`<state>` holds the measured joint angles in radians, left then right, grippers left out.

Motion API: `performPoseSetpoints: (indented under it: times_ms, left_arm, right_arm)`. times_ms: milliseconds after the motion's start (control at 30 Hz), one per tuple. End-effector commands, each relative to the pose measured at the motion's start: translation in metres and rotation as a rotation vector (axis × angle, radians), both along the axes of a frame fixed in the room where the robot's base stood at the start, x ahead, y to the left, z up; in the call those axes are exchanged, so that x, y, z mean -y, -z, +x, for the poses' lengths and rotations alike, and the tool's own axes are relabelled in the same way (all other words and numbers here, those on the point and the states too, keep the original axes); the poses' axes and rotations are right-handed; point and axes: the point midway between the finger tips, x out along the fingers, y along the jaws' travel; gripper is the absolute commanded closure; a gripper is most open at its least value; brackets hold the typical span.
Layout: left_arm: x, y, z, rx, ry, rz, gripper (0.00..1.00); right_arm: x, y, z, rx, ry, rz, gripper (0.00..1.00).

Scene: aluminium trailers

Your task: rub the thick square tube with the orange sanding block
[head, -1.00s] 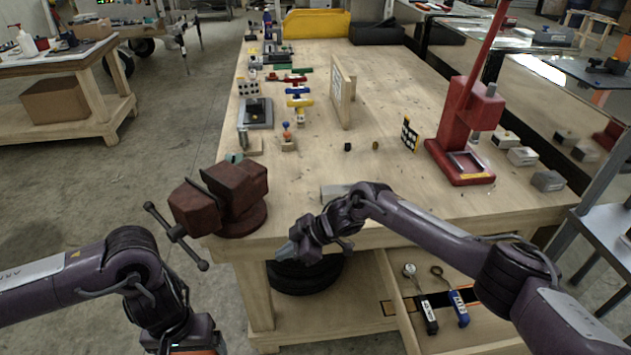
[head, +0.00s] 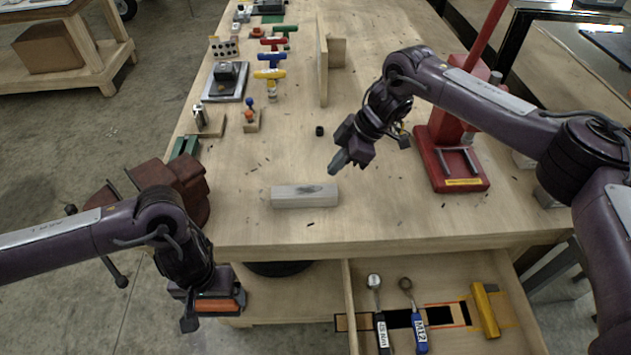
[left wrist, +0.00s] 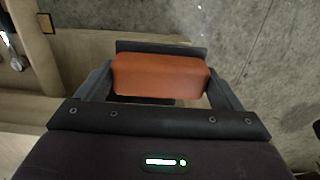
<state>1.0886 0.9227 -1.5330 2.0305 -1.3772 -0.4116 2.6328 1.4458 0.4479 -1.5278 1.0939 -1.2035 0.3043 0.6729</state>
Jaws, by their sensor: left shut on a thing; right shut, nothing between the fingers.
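The thick square tube (head: 304,196) is a pale grey bar with a dark smudge on its top. It lies flat near the front edge of the workbench in the head view. The orange sanding block (left wrist: 160,75) is held between the fingers of my left gripper in the left wrist view. My left gripper (head: 212,306) is shut on it in front of the bench, below and left of the tube. My right gripper (head: 338,168) is shut and empty above the bench, just behind and right of the tube and apart from it.
A dark red vise (head: 178,188) stands at the bench's left corner. A red press (head: 450,160) stands at the right. An open drawer (head: 350,300) below the front edge holds tools. The bench around the tube is mostly clear, with small dark bits.

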Motion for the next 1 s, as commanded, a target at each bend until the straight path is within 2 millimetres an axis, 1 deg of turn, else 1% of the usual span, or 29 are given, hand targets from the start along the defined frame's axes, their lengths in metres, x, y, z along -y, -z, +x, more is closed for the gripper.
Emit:
performPoseSetpoints:
  times_ms: [167, 400, 500, 633, 1000]
  left_arm:
    - [0.0, 0.01, 0.0, 0.0, 0.0, 0.0, 0.31]
    - [0.0, 0.032, 0.0, 0.0, 0.0, 0.0, 0.31]
    - [0.0, 0.038, 0.0, 0.001, 0.0, 0.0, 0.31]
    - [0.0, 0.04, 0.0, 0.001, 0.0, -0.001, 0.31]
    - [0.0, 0.039, 0.0, 0.001, 0.0, 0.0, 0.31]
  right_arm:
    - [0.001, 0.012, 0.0, -0.001, 0.0, -0.002, 1.0]
    - [0.0, 0.038, 0.0, -0.001, 0.0, -0.001, 1.0]
    - [0.0, 0.047, 0.0, -0.001, 0.0, -0.001, 1.0]
    - [0.0, 0.05, 0.0, 0.0, 0.001, 0.0, 1.0]
    - [0.0, 0.049, 0.0, 0.0, 0.001, 0.0, 1.0]
